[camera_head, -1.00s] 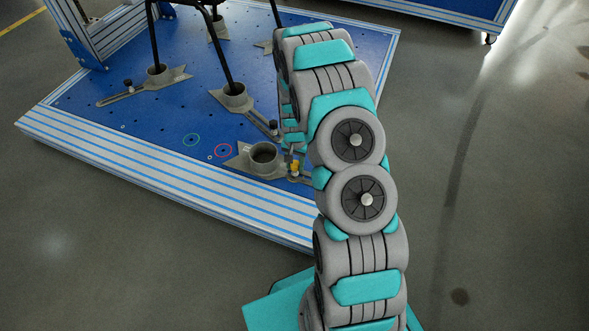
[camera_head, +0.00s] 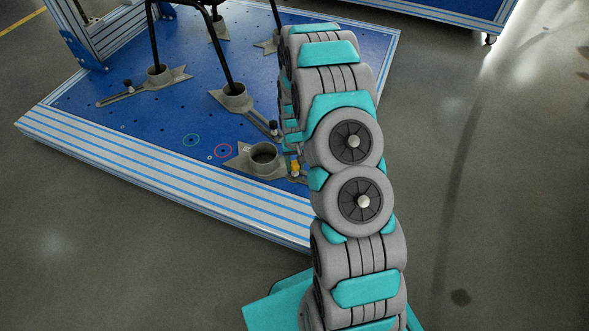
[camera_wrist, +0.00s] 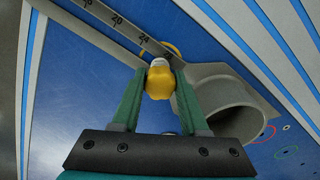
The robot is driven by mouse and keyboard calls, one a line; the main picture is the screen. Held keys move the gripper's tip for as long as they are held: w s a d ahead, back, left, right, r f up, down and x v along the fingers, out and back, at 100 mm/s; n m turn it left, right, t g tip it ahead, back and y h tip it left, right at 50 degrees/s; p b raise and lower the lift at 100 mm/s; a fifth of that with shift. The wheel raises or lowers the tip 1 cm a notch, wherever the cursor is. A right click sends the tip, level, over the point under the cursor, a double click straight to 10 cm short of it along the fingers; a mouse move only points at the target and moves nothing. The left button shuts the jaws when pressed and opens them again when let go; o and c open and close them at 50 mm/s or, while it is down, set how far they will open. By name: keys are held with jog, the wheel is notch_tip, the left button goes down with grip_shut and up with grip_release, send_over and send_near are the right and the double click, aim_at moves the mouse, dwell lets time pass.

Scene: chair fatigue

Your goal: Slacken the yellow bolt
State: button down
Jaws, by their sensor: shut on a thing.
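The yellow bolt (camera_wrist: 160,82) sits between the two green fingers of my gripper (camera_wrist: 158,88) in the wrist view. The fingers are shut on its knobbed head, and a pale tip shows above it. In the head view the yellow bolt (camera_head: 295,168) stands beside a grey clamp with an empty round cup (camera_head: 263,155), on the blue platform. The same cup (camera_wrist: 222,105) is just right of my fingers in the wrist view. My arm hides most of my gripper in the head view.
The blue platform (camera_head: 120,125) has a striped metal edge. Other clamps with cups (camera_head: 234,97) hold black chair legs (camera_head: 222,60). A metal ruler strip (camera_wrist: 115,22) runs close by the bolt. Red (camera_head: 223,150) and green rings mark the platform. The floor at right is open.

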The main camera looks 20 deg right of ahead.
jog(key=n, duration=0.3)
jog(key=shift+n, duration=0.5)
jog(key=n, duration=0.4)
jog(key=shift+c, duration=2.2)
grip_release()
